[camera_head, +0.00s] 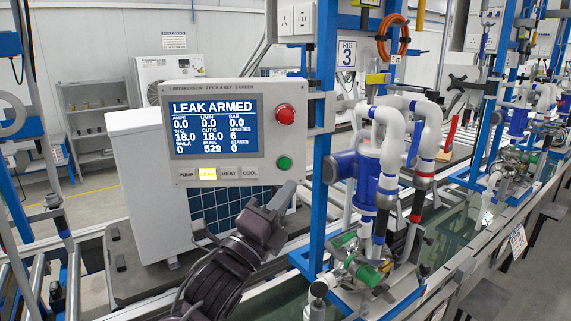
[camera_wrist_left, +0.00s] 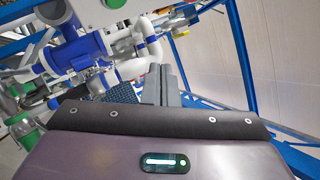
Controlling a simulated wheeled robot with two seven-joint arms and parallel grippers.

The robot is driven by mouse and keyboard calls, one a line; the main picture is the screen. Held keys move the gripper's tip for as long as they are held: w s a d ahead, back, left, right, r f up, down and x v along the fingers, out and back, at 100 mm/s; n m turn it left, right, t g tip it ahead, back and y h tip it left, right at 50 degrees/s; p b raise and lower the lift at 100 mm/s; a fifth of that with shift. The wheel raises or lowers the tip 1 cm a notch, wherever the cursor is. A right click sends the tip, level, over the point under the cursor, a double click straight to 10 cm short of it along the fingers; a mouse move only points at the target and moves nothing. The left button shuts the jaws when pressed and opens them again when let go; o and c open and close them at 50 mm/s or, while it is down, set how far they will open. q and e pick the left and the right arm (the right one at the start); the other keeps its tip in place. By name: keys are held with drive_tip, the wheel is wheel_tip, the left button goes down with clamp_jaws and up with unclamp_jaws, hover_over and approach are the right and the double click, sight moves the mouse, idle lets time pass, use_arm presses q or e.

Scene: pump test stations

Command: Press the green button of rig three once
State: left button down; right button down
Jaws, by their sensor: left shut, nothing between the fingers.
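The green button (camera_head: 284,163) sits at the panel's lower right, below the red button (camera_head: 285,113). Along the bottom edge, the LEAK key (camera_head: 207,173) is lit yellow beside PUMP, HEAT and COOL. My left gripper (camera_head: 286,193) is shut and empty, just below the green button in the picture; the depth gap is unclear. Its fingers (camera_wrist_left: 163,85) show in the left wrist view. My right gripper is not in view.
A blue pump with white pipes (camera_head: 370,180) stands right of the panel, with green-handled valves (camera_head: 367,273) below. A blue upright (camera_head: 323,130) rises close beside the panel. A white cabinet (camera_head: 150,200) stands behind it.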

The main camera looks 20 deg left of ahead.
use_arm(q)
drive_tip(key=shift+w, duration=0.15)
drive_tip(key=p, duration=0.1)
approach(285, 163)
drive_tip(key=shift+w+d+r, duration=0.8)
drive_tip(key=shift+w+d, duration=0.05)
drive_tip(key=shift+w, duration=0.25)
drive_tip(key=shift+w+d+r, duration=0.85)
drive_tip(key=shift+w, duration=0.2)
drive_tip(key=shift+w, duration=0.15)
drive_tip(key=shift+w+a, duration=0.15)
drive_tip(key=shift+w, duration=0.1)
drive_tip(key=shift+w+a+r, duration=0.1)
drive_tip(key=shift+w+a, duration=0.1)
drive_tip(key=shift+w, duration=0.15)
idle(0.9)
idle(0.3)
drive_tip(key=shift+s+d+b, duration=0.3)
drive_tip(key=shift+s+b, duration=0.05)
drive_tip(key=shift+s, duration=0.4)
